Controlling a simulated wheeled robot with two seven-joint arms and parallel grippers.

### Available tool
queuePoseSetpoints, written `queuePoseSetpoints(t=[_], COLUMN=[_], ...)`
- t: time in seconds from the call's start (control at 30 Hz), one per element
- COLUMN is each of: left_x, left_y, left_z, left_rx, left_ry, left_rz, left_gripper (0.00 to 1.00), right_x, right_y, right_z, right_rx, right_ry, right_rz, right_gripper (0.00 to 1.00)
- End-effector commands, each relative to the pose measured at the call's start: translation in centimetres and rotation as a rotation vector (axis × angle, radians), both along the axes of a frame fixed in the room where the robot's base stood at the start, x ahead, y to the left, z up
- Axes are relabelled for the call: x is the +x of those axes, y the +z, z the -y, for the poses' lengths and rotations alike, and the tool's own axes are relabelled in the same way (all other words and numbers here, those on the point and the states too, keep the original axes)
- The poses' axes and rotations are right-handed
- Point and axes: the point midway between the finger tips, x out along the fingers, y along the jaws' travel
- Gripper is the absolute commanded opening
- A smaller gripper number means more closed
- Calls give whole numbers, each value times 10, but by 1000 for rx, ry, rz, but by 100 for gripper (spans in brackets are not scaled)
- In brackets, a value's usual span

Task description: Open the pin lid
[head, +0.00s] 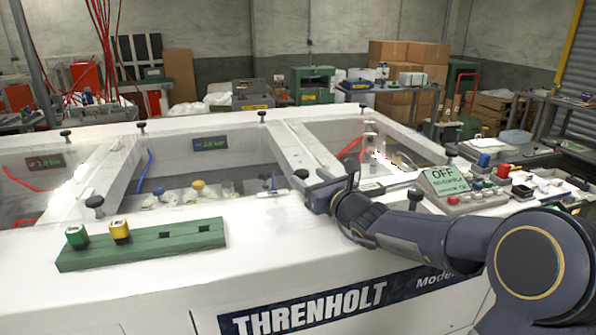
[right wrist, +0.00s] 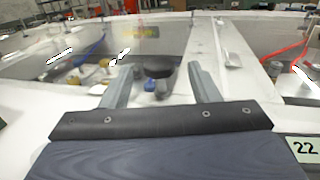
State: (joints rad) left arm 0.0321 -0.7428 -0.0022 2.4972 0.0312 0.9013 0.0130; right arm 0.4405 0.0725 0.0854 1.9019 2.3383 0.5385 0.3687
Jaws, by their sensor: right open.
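A white glove-box-like machine has several sunken compartments under what look like clear lids with black knobs. I cannot tell for sure which one is the pin lid. The middle compartment (head: 215,168) holds small blue and yellow parts, and its clear cover appears closed. My right gripper (head: 306,186) is at its front right edge, beside a black knob (head: 300,174). In the right wrist view the dark knob (right wrist: 161,76) stands between or just beyond the two spread fingers; contact cannot be told. My left gripper is not in view.
A green block (head: 150,245) with a green peg (head: 76,236) and a yellow peg (head: 119,231) lies on the front ledge. A control panel with an OFF display (head: 443,180) and several buttons stands at the right. Another black knob (head: 95,203) stands left on the ledge.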

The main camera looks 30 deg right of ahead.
Motion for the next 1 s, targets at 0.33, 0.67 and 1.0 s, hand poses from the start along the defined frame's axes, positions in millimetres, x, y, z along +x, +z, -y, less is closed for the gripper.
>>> queuePoseSetpoints(t=[0.33, 0.67, 1.0], left_x=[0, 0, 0], left_y=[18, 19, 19], left_z=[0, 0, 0], left_rx=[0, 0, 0], left_ry=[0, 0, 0], left_rz=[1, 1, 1], left_gripper=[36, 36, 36], right_x=[54, 60, 60], right_y=[3, 2, 2], right_z=[-3, -3, -3], right_rx=[1, -1, -1], right_ry=[3, 3, 3], right_rz=[-1, -1, -1], right_gripper=[55, 55, 19])
